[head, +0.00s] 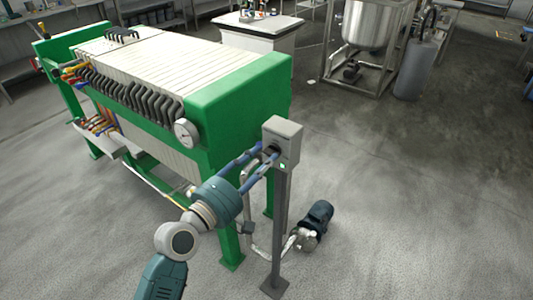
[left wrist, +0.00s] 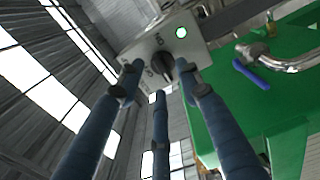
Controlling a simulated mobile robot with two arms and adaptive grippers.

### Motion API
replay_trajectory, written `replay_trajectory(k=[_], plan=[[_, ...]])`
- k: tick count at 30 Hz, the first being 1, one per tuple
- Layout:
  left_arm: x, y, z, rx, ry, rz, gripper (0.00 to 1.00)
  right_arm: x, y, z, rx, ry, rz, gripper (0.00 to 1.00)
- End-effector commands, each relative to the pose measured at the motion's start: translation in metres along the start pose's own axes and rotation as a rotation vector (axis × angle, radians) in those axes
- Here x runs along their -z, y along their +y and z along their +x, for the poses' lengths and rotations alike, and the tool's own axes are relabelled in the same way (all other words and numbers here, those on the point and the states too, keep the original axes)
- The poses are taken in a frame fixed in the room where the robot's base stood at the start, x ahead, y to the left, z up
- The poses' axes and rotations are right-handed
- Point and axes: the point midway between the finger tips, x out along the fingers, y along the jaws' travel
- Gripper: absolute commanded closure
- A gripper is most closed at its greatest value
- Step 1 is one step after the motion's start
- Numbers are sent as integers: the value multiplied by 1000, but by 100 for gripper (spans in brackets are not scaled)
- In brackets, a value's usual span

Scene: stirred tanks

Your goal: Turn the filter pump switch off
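The switch box (head: 287,133) is a grey box on a post in front of the green filter press. A green light (head: 283,165) shows on its face. My left gripper (head: 268,151) is at the face of the box. In the left wrist view its blue fingers (left wrist: 160,74) are spread apart around the knob, with gaps visible beside it. I cannot tell whether any fingertip touches. My right gripper is not in view.
The filter press (head: 235,100), with a pressure gauge (head: 186,133), stands directly behind and left of the box. A dark pump motor (head: 317,217) sits on the floor right of the post. A steel tank (head: 368,25) stands farther back. The floor on the right is clear.

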Motion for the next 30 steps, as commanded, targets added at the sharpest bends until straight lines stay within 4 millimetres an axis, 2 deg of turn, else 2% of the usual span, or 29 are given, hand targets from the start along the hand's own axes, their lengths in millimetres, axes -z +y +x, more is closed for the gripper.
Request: replay_trajectory(k=[3,6,16,17,21,22,30], plan=[[1,1,16,-1,1,0,65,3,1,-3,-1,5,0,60],[1,0,24,0,1,0,65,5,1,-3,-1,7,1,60],[0,-1,27,1,1,1,65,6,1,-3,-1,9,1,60],[0,-1,27,1,1,1,69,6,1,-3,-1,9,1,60],[0,-1,27,1,1,1,96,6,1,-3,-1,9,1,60],[0,-1,27,1,1,1,100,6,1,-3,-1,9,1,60],[0,-1,27,2,1,13,100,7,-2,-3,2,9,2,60]])
